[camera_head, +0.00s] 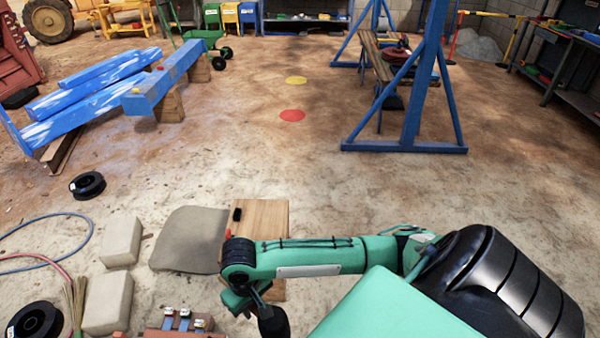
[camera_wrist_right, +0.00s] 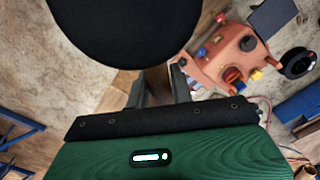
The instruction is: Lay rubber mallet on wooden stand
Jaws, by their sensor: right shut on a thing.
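The wooden stand (camera_head: 262,214) is a pale wood block on the floor in front of me, partly covered by my right arm in the head view. My right gripper (camera_head: 262,291) is low over its near end, and its jaws (camera_wrist_right: 160,88) are shut on the rubber mallet's brown handle. The mallet's black round head (camera_wrist_right: 125,28) fills the top of the wrist view and also shows at the bottom of the head view (camera_head: 273,321). The mallet is in the grip; any contact with the stand is hidden. My left gripper is out of view.
A small black object (camera_head: 237,214) is on the stand's left edge. A grey-brown mat (camera_head: 190,240) lies beside it, with pale blocks (camera_head: 121,242) further left. A red tool holder (camera_head: 165,333) is at the bottom edge. The floor beyond is clear up to the blue frame (camera_head: 405,147).

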